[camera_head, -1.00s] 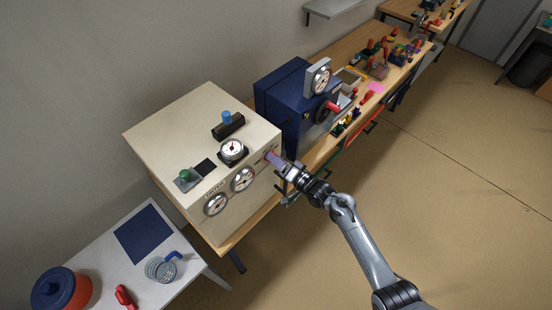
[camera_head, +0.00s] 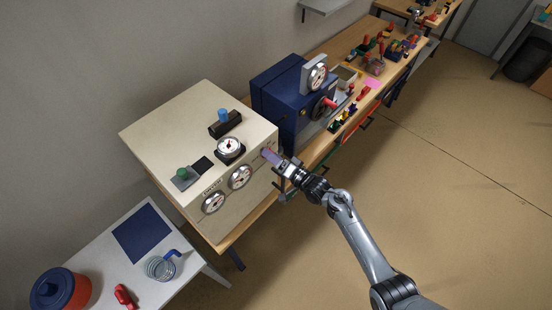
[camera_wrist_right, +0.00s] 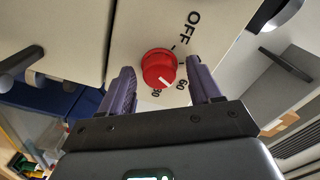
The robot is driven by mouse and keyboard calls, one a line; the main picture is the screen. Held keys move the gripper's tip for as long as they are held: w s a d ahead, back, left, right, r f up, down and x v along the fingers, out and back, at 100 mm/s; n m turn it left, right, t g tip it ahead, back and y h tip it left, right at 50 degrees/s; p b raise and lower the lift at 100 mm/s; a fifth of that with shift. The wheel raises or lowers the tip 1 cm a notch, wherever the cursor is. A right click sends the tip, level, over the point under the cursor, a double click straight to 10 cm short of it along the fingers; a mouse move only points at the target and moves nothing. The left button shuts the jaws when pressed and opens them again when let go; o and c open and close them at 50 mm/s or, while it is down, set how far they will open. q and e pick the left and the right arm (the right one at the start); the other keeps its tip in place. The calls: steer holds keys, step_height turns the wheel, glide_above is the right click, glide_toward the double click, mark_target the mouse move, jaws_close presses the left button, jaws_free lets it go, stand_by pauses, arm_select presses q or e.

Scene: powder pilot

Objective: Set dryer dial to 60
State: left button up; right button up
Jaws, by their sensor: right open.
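The beige dryer cabinet (camera_head: 180,130) stands on the wooden bench in the head view. Its red dial (camera_wrist_right: 158,68) shows in the right wrist view on a pale panel with the labels OFF (camera_wrist_right: 187,30), 60 (camera_wrist_right: 181,85) and 30 (camera_wrist_right: 156,93). The dial's white mark points between 60 and 30. My right gripper (camera_wrist_right: 160,66) is open, with one purple finger on each side of the dial; I cannot tell whether they touch it. In the head view the right gripper (camera_head: 272,157) is at the dryer's front right corner and mostly hides the dial. My left gripper is out of view.
Round gauges (camera_head: 240,176) sit on the dryer's front. A blue machine (camera_head: 285,95) with a gauge stands close behind the dryer. A white table (camera_head: 185,265) with a glass jug (camera_head: 160,268) and a red-and-blue pot (camera_head: 58,290) is at lower left.

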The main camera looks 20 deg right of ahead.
steer(key=b+v, duration=0.1)
steer(key=v, duration=0.9)
steer(key=shift+s+d, duration=0.25)
steer(key=shift+s, duration=0.1)
steer(key=shift+s, duration=0.1)
steer(key=s+a+n+g+h+p, duration=0.2)
steer(key=s+a+g+p, duration=0.3)
steer(key=s, duration=0.8)
steer(key=s+d+r+n+g+h, duration=0.1)
steer(key=s+r+n+g+h, duration=0.1)
steer(key=s, duration=0.5)
steer(key=s+d+r+n+g+h, duration=0.2)
steer(key=s+n+g+h, duration=0.1)
steer(key=s, duration=0.4)
steer(key=n+g, duration=0.1)
steer(key=g, duration=0.1)
steer(key=shift+s+r+g+h, duration=0.3)
steer(key=shift+r, duration=0.05)
